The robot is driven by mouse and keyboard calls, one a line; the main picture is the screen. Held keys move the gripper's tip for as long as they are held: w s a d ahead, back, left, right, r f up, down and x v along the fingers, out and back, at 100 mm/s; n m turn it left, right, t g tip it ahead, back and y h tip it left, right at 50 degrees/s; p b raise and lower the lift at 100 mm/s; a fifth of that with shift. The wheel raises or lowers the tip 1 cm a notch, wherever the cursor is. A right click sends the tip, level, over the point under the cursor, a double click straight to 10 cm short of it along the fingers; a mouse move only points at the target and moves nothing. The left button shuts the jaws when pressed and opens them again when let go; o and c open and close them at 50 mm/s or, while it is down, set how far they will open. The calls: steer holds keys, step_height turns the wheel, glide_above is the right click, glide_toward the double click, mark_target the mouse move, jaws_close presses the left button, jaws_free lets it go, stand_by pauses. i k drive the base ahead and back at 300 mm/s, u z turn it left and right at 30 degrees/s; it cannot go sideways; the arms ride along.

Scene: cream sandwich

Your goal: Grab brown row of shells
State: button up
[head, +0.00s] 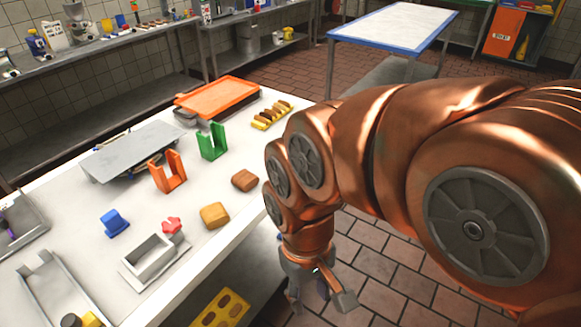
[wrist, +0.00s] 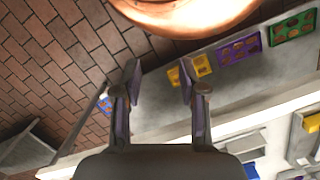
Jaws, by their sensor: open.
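A yellow holder with a row of brown pieces (head: 271,115) stands at the table's far right corner in the head view. I cannot tell for sure which one is the row of shells. My gripper (head: 320,298) is open and empty, hanging low over the floor beside the table's right side. Its two fingers also show apart in the wrist view (wrist: 159,72), with nothing between them.
A purple tray (wrist: 238,50) and a green tray (wrist: 292,27) lie further along the shelf. The white table (head: 228,218) overhangs the shelf and carries an orange tray (head: 218,97), holders and brown blocks. Tiled floor (head: 400,280) right of the table is clear.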

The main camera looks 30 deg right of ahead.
mark_target(245, 180)
steer(key=z, duration=2.2)
steer(key=i, duration=1.05)
steer(key=u, duration=3.75)
